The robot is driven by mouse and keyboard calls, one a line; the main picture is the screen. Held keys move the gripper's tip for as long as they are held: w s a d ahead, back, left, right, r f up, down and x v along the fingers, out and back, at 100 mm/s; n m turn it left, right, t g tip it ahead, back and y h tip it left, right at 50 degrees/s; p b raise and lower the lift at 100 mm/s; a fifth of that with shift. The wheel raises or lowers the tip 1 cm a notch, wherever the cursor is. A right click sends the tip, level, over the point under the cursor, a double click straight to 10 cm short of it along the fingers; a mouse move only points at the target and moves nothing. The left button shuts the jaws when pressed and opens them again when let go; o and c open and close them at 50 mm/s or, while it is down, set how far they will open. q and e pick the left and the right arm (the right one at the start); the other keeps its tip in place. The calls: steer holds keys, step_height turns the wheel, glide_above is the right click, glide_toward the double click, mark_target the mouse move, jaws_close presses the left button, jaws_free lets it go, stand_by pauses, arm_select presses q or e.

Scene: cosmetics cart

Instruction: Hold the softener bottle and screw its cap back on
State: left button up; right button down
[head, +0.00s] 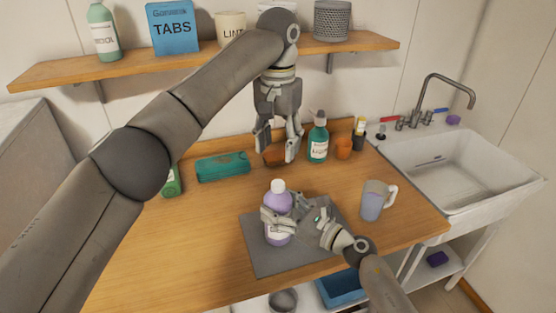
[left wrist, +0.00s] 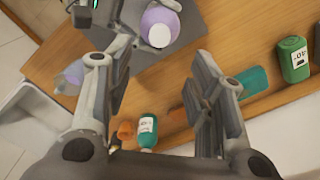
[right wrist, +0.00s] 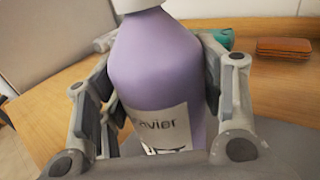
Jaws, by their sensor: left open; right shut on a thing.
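The purple softener bottle (head: 278,222) stands upright on a grey mat (head: 262,262) at the front of the counter. A white cap (head: 279,186) shows on top of its neck; in the left wrist view the cap (left wrist: 160,35) is seen from above. I cannot tell how tightly it sits. My right gripper (head: 284,212) is shut around the bottle's body; in the right wrist view its fingers press both sides of the purple bottle (right wrist: 160,75). My left gripper (head: 277,152) is open and empty, pointing down over the counter behind the bottle.
A brown block (right wrist: 284,47) lies below my left gripper. A teal pack (head: 222,167), a teal bottle (head: 318,143) and an orange item (head: 343,148) stand near the back. A clear mug (head: 372,200) is right of the mat. The sink (head: 470,205) is at right; a shelf (head: 130,72) hangs above.

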arm_select(q)
steer(key=shift+r, duration=0.65)
arm_select(e)
steer(key=shift+c, duration=1.5)
jaws_free()
steer(key=shift+d, duration=0.1)
steer(key=v, duration=1.2)
arm_select(q)
steer(key=shift+f, duration=0.1)
arm_select(e)
steer(key=shift+s, duration=0.1)
